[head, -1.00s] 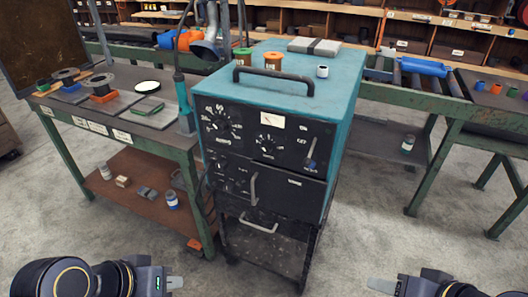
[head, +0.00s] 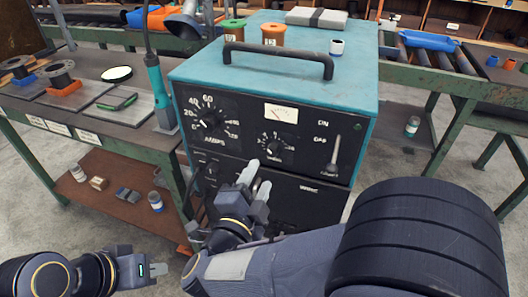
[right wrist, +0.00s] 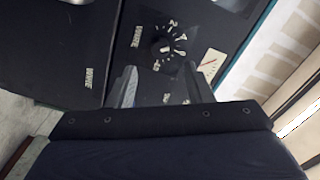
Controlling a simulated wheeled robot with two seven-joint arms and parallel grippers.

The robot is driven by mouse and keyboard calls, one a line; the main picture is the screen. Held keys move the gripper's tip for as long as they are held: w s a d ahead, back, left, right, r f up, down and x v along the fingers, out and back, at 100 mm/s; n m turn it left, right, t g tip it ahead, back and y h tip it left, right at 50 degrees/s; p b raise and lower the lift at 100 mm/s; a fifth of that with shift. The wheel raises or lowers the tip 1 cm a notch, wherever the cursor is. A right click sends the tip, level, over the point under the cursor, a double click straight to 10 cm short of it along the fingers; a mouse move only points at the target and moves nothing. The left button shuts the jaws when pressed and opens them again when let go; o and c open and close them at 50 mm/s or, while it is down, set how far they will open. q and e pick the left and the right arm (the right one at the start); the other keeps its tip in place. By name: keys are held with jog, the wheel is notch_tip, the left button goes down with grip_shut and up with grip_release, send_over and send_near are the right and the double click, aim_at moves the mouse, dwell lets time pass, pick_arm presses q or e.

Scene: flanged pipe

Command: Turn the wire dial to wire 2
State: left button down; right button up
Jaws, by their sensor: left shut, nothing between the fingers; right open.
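A blue welding machine (head: 355,100) stands in the middle with a black front panel. A small numbered dial (head: 277,148) sits under the meter; in the right wrist view the same dial (right wrist: 167,48) shows ahead of the fingers. A lower dial (head: 208,170) is partly hidden by my right gripper. A WIRE label (head: 308,188) is on the lower panel. My right gripper (head: 256,180) is open and empty just below the small dial, apparently apart from it. My left gripper (head: 156,269) is shut and empty at the lower left.
A large AMPS dial (head: 210,123), a meter (head: 281,114) and a lever (head: 333,155) share the upper panel. A bench (head: 60,125) stands left. My right arm covers the lower right.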

aim_at(272, 153)
jog(key=x, duration=0.7)
jog(key=shift+w+d+p, duration=0.15)
jog(key=shift+w+p, duration=0.1)
jog(key=shift+p, duration=0.1)
jog(key=shift+c, duration=0.5)
jog(key=c, duration=0.9)
jog(key=n+p, duration=0.2)
jog(key=n, duration=0.1)
jog(key=shift+r, duration=0.15)
jog(key=n+p, duration=0.2)
jog(key=n, duration=0.2)
jog(key=shift+n+p, duration=0.3)
jog(key=shift+p, duration=0.1)
